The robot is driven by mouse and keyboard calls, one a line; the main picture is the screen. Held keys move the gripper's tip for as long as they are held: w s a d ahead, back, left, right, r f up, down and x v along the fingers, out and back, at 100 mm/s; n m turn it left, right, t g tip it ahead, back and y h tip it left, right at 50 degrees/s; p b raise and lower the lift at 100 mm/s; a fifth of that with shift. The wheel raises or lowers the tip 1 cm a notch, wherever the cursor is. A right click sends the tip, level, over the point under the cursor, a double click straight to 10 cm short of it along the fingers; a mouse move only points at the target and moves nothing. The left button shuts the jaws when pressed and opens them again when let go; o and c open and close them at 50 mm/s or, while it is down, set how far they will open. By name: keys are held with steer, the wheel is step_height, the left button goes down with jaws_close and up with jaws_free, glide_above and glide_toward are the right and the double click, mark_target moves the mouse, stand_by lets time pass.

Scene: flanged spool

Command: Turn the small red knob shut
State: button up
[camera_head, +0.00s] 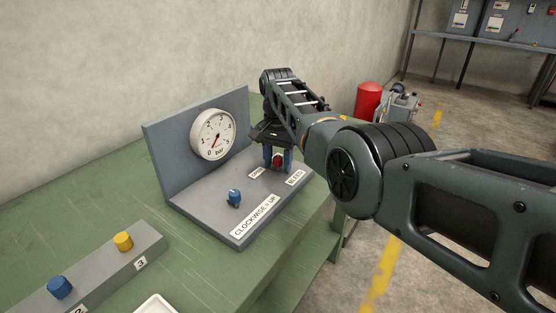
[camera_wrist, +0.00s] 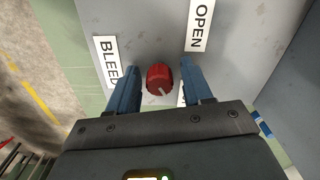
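The small red knob (camera_wrist: 160,78) sits on the grey panel base, with a pale pointer line on its face, between a BLEED label (camera_wrist: 107,62) and an OPEN label (camera_wrist: 200,25). In the head view the red knob (camera_head: 277,160) shows between my gripper's blue fingers. My gripper (camera_head: 278,160) points down over it. In the wrist view its two fingers (camera_wrist: 158,85) stand on either side of the knob, with a visible gap on both sides. The gripper is open. The lower edge of the knob's surround is partly hidden by the gripper body.
A blue knob (camera_head: 234,197) stands on the same base, near the CLOCKWISE = UP label (camera_head: 256,215). A gauge (camera_head: 213,134) is on the upright panel behind. A grey block (camera_head: 95,270) with yellow and blue knobs lies at left on the green table (camera_head: 60,215).

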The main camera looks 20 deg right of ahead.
mark_target(278, 157)
step_height(278, 157, up, 8)
steer(key=shift+f, duration=0.1)
stand_by(0.6)
